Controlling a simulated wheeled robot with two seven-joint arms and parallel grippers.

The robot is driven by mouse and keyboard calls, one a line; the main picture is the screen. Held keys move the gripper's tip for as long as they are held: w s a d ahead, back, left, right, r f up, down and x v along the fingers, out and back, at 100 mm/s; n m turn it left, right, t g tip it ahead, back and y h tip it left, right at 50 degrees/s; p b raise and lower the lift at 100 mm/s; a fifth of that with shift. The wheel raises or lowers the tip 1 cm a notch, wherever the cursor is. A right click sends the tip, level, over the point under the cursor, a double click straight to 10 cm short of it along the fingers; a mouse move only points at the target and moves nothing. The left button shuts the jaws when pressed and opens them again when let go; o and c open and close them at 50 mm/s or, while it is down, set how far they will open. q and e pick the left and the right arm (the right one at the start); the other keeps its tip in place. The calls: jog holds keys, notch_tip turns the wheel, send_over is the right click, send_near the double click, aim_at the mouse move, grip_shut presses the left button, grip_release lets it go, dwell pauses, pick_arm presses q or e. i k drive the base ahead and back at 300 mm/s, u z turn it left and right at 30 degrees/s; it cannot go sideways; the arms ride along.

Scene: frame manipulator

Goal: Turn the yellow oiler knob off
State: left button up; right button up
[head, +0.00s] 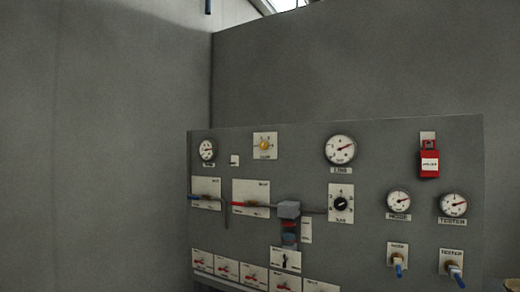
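A small round yellow knob (265,145) sits on a square white plate near the top left of the grey control panel (380,255) in the head view. The plate has dark marks around the knob and a label below it, too small to read. Which way the knob is set cannot be told. Neither of my grippers is in view.
The panel also has a large gauge (340,149), a black knob (341,204), a red lock-like box (429,160), a grey block with pipes (289,209) and blue-handled valves (398,269). Bare grey walls (340,70) stand behind. Nothing blocks the yellow knob.

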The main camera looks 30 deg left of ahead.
aim_at(264, 145)
jog(key=z, duration=0.15)
jog(key=k, duration=0.35)
jog(key=u, duration=1.5)
jog(key=i, duration=1.8)
jog(key=z, duration=0.35)
